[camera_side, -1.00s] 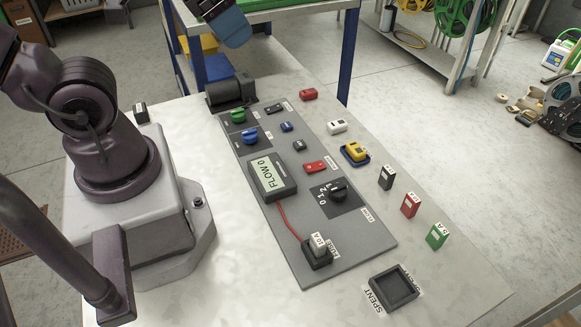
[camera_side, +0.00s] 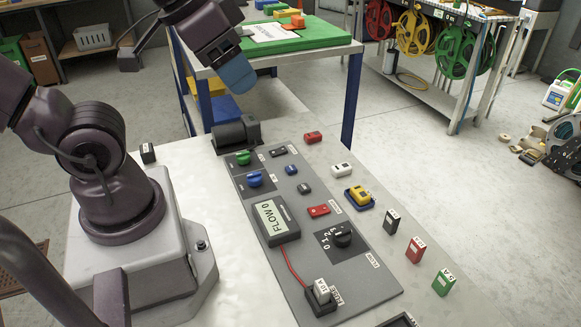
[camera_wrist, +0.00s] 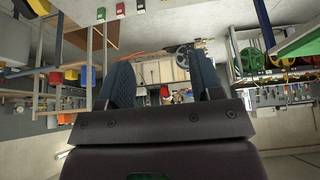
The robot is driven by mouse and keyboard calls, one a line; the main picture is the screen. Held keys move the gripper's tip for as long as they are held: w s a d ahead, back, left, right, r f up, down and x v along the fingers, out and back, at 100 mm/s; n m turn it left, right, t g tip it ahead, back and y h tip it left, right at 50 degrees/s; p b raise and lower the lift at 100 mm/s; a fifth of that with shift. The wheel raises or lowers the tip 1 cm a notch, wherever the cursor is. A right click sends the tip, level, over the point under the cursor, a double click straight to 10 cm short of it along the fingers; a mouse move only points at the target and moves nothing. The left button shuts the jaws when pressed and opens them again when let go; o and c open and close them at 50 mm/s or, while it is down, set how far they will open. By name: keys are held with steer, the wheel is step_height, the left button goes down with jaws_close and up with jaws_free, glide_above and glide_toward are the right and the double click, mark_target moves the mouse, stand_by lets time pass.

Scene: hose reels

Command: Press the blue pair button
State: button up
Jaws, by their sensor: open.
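A small blue button (camera_side: 291,170) sits on the grey panel (camera_side: 350,285), in the row right of the blue knob (camera_side: 254,179) and the green knob (camera_side: 243,158). Small dark buttons lie above and below it in the side view. Their labels are too small to read. My gripper (camera_side: 238,76) hangs in the air above the panel's far end, with blue fingertips. In the wrist view my gripper (camera_wrist: 163,85) has its two fingers apart with nothing between them. The panel's buttons cannot be made out there.
A dark cylinder (camera_side: 236,133) stands at the panel's far end. A display box (camera_side: 275,222), a red switch (camera_side: 318,210) and a black dial (camera_side: 341,235) are on the panel. A green-topped table (camera_side: 330,35) is behind.

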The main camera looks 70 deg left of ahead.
jaws_close()
stand_by(1.4)
